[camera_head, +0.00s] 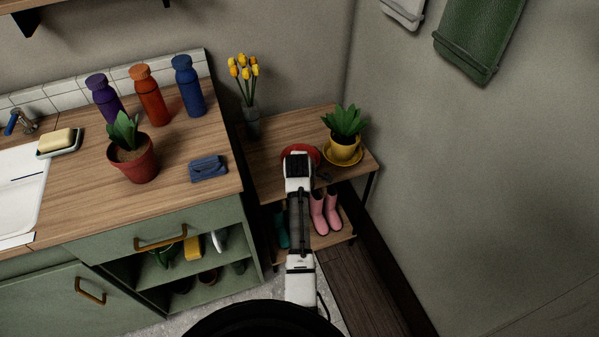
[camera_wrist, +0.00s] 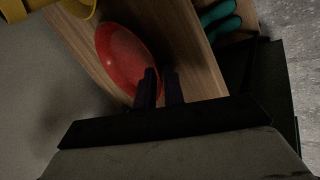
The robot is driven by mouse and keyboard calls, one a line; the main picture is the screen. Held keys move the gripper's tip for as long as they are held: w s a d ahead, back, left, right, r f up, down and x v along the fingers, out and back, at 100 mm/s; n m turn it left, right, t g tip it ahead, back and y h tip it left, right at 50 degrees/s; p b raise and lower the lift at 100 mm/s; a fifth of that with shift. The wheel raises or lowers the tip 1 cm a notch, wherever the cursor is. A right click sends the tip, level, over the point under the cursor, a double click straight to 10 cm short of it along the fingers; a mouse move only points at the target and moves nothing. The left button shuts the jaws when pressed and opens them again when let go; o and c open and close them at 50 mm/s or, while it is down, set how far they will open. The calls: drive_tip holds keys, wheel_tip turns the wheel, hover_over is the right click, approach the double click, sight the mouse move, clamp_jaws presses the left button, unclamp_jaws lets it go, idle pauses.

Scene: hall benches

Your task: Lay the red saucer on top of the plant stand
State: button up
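The red saucer (camera_wrist: 122,57) is at the wooden top of the plant stand (camera_head: 270,158); whether it rests flat or hovers slightly is hard to tell. In the head view only part of the saucer (camera_head: 313,152) shows behind my gripper (camera_head: 299,155). In the wrist view my gripper (camera_wrist: 161,75) has its two dark fingers close together with a narrow gap, at the saucer's right rim. The left finger overlaps the saucer and the right finger is just beyond it. Whether they clamp the rim is unclear.
A potted plant on a yellow saucer (camera_head: 341,156) stands to the right on the stand, and a vase of yellow tulips (camera_head: 252,122) at its back left. Pink boots (camera_head: 325,211) and teal boots (camera_head: 282,229) are on the lower shelf. The counter (camera_head: 201,133) is left, the wall right.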

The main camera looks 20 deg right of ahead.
drive_tip(key=v, duration=1.2)
drive_tip(key=shift+r+b, duration=0.2)
drive_tip(key=shift+b, duration=0.25)
